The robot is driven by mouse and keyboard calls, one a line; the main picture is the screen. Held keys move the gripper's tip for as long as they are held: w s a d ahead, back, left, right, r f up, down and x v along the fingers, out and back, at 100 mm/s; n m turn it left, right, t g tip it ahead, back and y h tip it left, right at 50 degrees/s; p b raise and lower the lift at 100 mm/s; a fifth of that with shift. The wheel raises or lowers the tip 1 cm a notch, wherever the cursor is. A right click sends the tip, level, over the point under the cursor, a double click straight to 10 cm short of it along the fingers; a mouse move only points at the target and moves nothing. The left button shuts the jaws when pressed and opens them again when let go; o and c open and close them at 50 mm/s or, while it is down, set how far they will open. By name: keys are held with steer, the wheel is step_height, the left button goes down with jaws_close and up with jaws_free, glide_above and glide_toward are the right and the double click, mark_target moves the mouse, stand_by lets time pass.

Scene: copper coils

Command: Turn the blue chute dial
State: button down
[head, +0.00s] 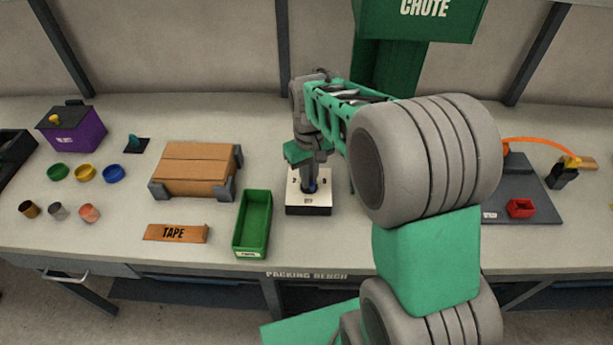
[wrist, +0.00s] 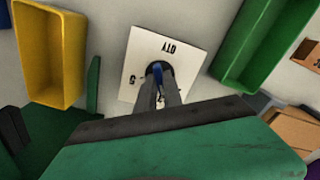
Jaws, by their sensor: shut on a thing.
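The blue dial (wrist: 158,71) sits on a white-topped box (wrist: 143,55), which stands on the bench just right of the green tray. In the wrist view the white face reads "QTY" and shows a "5" near its left edge. My gripper (wrist: 160,84) points down over the box and its two fingers are shut on the dial. In the head view my gripper (head: 309,184) is also over the box (head: 308,207), and only a little blue shows between the fingers. Most of the dial is hidden by the fingers, so its setting cannot be read.
A green tray (head: 239,246) stands close left of the box, with a cardboard carton (head: 195,165) beyond it. A yellow bin (wrist: 47,97) shows in the wrist view. A green chute (head: 395,66) stands behind. My arm hides the bench right of the box.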

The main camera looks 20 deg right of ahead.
steer(key=m, duration=0.5)
steer(key=shift+r+m, duration=0.1)
steer(key=shift+m, duration=0.2)
steer(key=shift+w+m, duration=0.1)
steer(key=shift+m, duration=2.1)
steer(key=c, duration=1.5)
jaws_free()
step_height(320, 180, up, 8)
steer(key=shift+f+b, duration=0.1)
steer(key=shift+b, duration=0.25)
